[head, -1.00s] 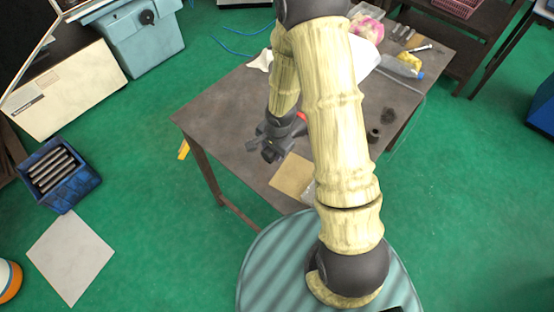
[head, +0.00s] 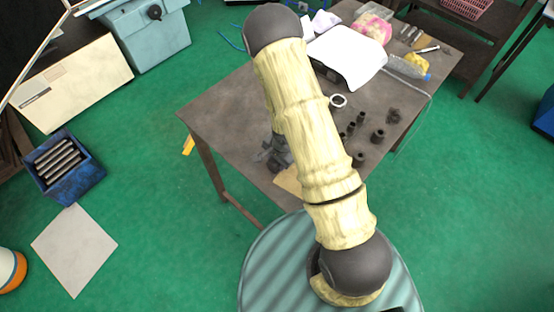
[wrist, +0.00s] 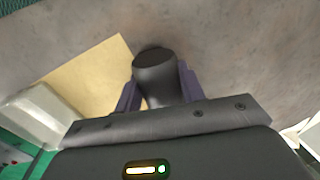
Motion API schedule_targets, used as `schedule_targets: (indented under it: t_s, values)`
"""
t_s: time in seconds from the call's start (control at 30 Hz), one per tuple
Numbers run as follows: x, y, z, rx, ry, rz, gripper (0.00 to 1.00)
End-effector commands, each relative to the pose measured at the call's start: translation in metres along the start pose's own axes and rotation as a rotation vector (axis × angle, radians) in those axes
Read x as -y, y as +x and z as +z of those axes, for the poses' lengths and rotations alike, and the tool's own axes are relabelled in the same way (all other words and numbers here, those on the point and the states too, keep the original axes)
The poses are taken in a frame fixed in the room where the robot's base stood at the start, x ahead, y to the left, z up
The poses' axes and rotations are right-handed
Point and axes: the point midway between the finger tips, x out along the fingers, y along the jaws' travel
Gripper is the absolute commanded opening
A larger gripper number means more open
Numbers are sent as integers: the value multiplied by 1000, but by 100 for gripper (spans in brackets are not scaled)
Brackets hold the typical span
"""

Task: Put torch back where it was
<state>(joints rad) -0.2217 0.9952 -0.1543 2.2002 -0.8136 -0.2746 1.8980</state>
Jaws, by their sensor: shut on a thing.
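The torch (wrist: 155,70) is a dark grey, rounded body between the two fingers in the wrist view. My gripper (wrist: 158,90) is shut on it, with a purple-grey finger on each side. Below the torch lies the brown table top, with a tan sheet (wrist: 85,75) to the left. In the head view my gripper (head: 274,155) is over the near left part of the table, largely hidden behind my arm. The torch cannot be made out there. I cannot tell whether the torch touches the table.
The table (head: 215,115) carries several dark cylindrical parts (head: 377,136), a metal ring (head: 338,101), a white sheet (head: 347,55) and a clear bottle (head: 408,67) to the right and back. Its left part is mostly clear. A blue crate of bars (head: 75,185) stands on the floor left.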

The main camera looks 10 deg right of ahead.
Motion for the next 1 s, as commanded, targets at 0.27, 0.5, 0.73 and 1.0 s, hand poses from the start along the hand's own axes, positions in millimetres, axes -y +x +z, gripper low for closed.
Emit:
schedule_targets:
  t_s: [0.27, 0.5, 0.73, 1.0]
  values:
    - [0, 2, 0, 0, 0, -2, 21]
    - [0, 2, 0, 0, 0, -1, 61]
    - [0, 1, 0, 0, 0, -1, 61]
    - [1, -14, 0, 0, 3, -4, 61]
